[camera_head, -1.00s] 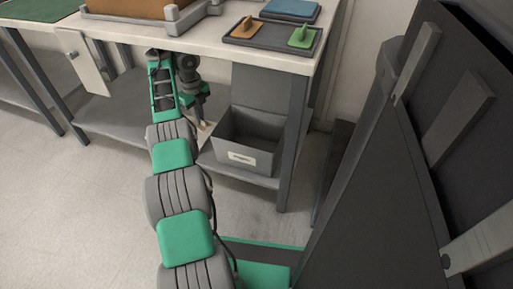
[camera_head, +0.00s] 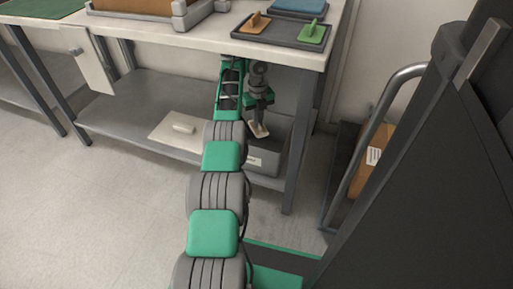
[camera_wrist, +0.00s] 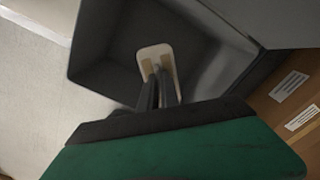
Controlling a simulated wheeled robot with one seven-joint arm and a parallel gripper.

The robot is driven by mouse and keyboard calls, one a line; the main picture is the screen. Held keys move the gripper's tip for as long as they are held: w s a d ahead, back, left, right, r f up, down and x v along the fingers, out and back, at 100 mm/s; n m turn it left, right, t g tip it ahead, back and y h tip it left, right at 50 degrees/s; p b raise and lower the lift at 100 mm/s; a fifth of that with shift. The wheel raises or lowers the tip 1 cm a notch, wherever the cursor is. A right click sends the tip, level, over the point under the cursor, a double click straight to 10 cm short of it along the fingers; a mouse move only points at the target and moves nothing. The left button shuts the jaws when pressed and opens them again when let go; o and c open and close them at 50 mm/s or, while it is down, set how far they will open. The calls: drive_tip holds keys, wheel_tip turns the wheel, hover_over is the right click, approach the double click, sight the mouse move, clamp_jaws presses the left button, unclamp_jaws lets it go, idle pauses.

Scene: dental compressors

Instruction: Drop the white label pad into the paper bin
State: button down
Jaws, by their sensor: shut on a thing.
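My gripper (camera_head: 257,119) is shut on the small cream-white label pad (camera_head: 260,130) under the bench top. In the wrist view the pad (camera_wrist: 154,54) shows between and beyond the fingertips (camera_wrist: 158,74). The paper bin (camera_head: 285,163) is a grey open box with a white label on its front, standing on the lower shelf. The pad is over the bin's opening, with the dark bin interior (camera_wrist: 108,52) around it in the wrist view. My arm hides the bin's left part in the head view. The height of the pad above the bin floor is unclear.
A larger cream plate with a handle (camera_head: 170,132) lies on the lower shelf (camera_head: 125,103) left of the bin. The bench top (camera_head: 190,30) overhangs my gripper, and a bench leg (camera_head: 296,150) stands at right. A brown labelled box (camera_head: 375,155) is farther right.

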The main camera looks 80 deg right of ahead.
drive_tip(key=shift+f, duration=0.2)
drive_tip(key=c, duration=1.5)
unclamp_jaws()
